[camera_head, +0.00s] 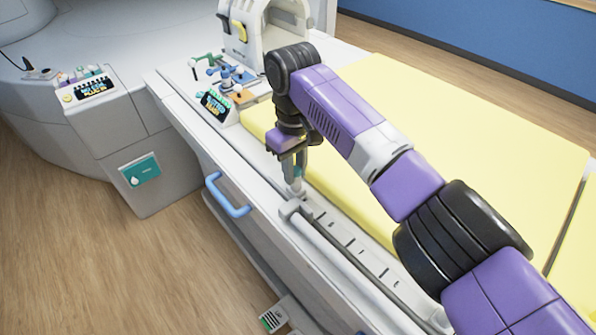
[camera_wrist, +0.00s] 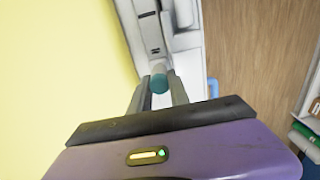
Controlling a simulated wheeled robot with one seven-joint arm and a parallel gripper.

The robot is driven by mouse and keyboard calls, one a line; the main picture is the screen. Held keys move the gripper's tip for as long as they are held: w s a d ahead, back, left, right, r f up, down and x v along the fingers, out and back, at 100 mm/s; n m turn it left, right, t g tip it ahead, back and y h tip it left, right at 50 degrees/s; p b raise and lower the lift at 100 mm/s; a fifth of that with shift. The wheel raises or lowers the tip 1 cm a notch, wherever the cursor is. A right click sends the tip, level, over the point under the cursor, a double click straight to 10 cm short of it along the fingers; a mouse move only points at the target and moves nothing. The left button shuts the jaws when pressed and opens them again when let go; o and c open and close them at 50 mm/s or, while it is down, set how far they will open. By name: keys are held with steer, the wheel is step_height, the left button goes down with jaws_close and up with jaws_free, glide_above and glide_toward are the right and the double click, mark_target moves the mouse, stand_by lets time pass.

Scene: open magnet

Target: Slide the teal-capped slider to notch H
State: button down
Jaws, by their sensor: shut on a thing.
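The slider's teal cap (camera_wrist: 160,84) shows between the fingertips of my gripper (camera_wrist: 160,98) in the wrist view. My gripper (camera_head: 297,185) is shut on it and points down at the rail in the head view. The slider's pale block (camera_head: 292,207) sits on the rail (camera_head: 345,253) at the rail's far end, beside the yellow pad. The notch strip (camera_head: 350,245) has several dark marks and runs from the slider toward the lower right. The notch letters are too small to read, so I cannot tell which is H.
A yellow pad (camera_head: 450,130) lies right of the rail. A blue handle (camera_head: 227,197) sticks out from the bench side. A white coil-like frame (camera_head: 262,30) and a small rack with coloured levers (camera_head: 222,72) stand beyond my gripper. A teal-marked panel (camera_head: 140,172) is at left.

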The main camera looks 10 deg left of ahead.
steer(key=shift+w+a+r, duration=0.15)
steer(key=shift+a+r, duration=0.05)
steer(key=c, duration=1.2)
jaws_free()
steer(key=shift+f, duration=0.15)
steer(key=shift+c, duration=0.2)
step_height(320, 180, up, 8)
steer(key=shift+f+b, duration=0.1)
steer(key=shift+b, duration=0.2)
